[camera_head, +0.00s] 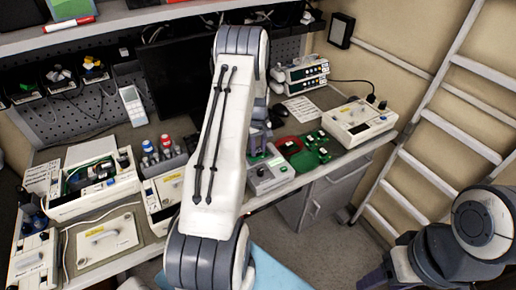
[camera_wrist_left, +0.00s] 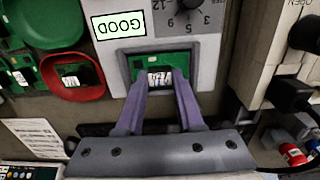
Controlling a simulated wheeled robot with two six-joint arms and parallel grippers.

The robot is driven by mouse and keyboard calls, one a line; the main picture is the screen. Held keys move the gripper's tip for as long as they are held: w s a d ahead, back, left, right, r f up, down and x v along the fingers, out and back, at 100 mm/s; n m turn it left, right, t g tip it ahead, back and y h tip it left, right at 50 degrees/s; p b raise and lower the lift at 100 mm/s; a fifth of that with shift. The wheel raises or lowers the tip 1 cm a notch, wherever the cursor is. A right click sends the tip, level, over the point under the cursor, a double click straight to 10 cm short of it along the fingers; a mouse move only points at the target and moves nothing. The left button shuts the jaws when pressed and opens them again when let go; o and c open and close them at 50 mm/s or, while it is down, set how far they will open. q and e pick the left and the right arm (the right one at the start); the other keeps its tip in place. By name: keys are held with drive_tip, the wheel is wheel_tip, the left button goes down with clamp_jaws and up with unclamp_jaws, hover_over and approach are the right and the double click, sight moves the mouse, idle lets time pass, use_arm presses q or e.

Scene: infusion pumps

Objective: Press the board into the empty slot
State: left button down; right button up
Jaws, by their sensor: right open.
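The green board (camera_wrist_left: 158,68) with a white block on it is at the rectangular slot (camera_wrist_left: 195,55) of the grey tester in the left wrist view. My left gripper (camera_wrist_left: 161,80) has its purple fingertips on either side of the white block and appears shut on the board. I cannot tell how deep the board sits. In the head view the tester (camera_head: 268,174) stands on the bench, and my left gripper (camera_head: 258,143) is above its back part, with the slot hidden. My right gripper (camera_head: 374,280) is open, partly visible at the bottom right, away from the bench.
An opened pump (camera_head: 92,200) and closed pump (camera_head: 360,122) stand on the bench. Bottles (camera_head: 150,152) stand left of my left arm. A ladder (camera_head: 440,180) leans at right.

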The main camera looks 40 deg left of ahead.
use_arm(q)
drive_tip(key=shift+r+p, duration=1.65)
drive_tip(key=shift+r, duration=0.85)
